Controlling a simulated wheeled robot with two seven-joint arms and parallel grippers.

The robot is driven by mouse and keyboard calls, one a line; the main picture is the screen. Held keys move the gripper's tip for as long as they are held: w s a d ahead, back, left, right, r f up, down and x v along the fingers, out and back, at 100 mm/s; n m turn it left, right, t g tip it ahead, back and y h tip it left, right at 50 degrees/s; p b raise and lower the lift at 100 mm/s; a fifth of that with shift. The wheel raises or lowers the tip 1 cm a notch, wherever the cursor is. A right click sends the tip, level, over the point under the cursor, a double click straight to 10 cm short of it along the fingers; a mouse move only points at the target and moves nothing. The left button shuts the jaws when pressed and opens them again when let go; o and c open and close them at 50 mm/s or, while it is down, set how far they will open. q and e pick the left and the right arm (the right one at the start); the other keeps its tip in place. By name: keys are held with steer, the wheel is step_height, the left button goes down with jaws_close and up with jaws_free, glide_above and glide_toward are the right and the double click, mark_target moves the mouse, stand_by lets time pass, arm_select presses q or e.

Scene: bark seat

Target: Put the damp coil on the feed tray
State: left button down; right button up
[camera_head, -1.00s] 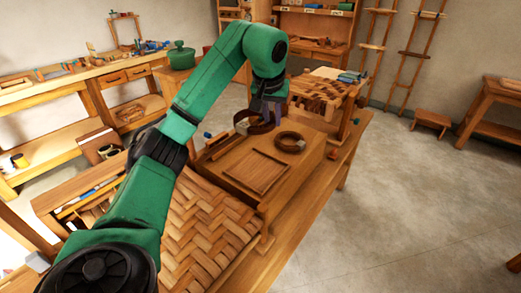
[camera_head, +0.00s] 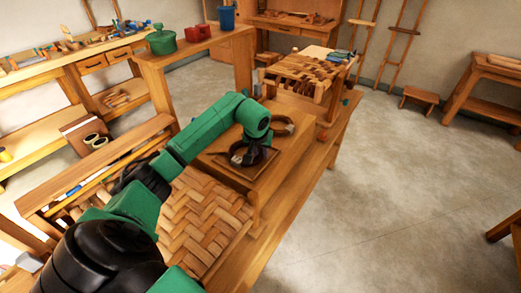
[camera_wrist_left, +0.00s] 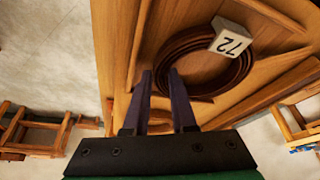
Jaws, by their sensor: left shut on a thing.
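A dark brown coil with a white tag marked 72 (camera_wrist_left: 238,78) lies within the raised rim of the square wooden feed tray (camera_wrist_left: 262,97). My left gripper (camera_wrist_left: 164,78) is shut on the near side of its band, one finger on each side. Whether the coil's underside touches the tray I cannot tell. In the head view my left gripper (camera_head: 251,154) is over the tray on the low wooden box, and my arm hides part of both. A second, lighter brown coil (camera_head: 291,126) rests on the box behind the tray. My right gripper is out of view.
A woven seat panel (camera_head: 205,222) lies in front of the box. A stool with a woven top (camera_head: 300,72) stands behind it. A green pot (camera_head: 160,40), a red container and a blue cup are on a shelf at the upper left.

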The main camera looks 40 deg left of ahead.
arm_select(q)
steer(key=shift+a, duration=0.1)
steer(key=shift+w+f, duration=0.1)
steer(key=shift+f, duration=0.1)
steer(key=c, duration=1)
jaws_free()
steer(key=shift+r, duration=0.1)
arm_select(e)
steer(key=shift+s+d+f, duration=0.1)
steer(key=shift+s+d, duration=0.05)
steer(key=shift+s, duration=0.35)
arm_select(q)
steer(key=shift+r, duration=0.15)
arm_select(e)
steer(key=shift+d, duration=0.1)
